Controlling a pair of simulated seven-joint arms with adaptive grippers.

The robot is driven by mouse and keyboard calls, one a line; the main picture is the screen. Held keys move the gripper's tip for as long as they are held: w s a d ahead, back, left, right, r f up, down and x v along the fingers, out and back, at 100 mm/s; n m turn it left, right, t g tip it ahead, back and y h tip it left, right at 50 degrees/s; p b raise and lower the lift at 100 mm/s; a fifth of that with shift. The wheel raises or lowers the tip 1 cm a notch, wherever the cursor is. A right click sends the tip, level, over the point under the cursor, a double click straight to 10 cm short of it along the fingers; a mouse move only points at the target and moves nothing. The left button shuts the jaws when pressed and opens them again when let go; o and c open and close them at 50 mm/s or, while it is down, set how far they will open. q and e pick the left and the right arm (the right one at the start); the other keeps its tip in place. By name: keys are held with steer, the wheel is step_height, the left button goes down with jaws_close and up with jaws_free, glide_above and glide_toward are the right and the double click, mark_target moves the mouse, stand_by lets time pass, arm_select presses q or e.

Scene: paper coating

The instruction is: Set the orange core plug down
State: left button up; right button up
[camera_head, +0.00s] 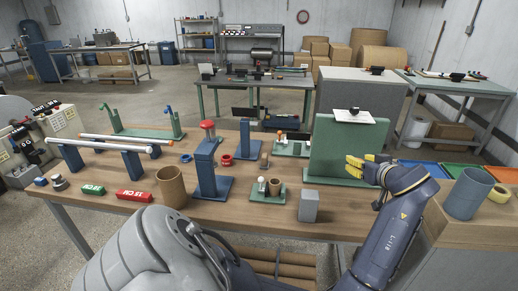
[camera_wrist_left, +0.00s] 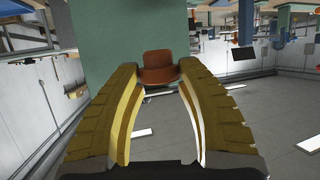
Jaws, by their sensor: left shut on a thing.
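My left gripper (camera_head: 353,166), with yellow ridged fingers, is in front of the green upright board (camera_head: 338,142) in the head view and points left. In the left wrist view its fingers are shut on the orange-brown core plug (camera_wrist_left: 158,62), which sits between the fingertips. The green board (camera_wrist_left: 125,40) fills the upper left behind it there. The plug's lower part is partly hidden by the fingers. I cannot make out the plug in the head view. My right gripper is not in view.
A grey block (camera_head: 309,206) stands near the table's front edge, left of the gripper. A small green tray (camera_head: 268,197) with pegs, a blue press (camera_head: 207,165) and a brown tube (camera_head: 172,187) stand farther left. A blue-grey tube (camera_head: 467,193) stands at right.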

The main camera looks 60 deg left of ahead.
mark_target(344, 215)
arm_select(q)
step_height(344, 215, down, 20)
steer(key=shift+d+f, duration=0.1)
stand_by(0.7)
steer(key=o, duration=0.8)
steer(key=shift+f, duration=0.1)
steer(key=shift+r, duration=0.2)
steer(key=shift+v, duration=2.75)
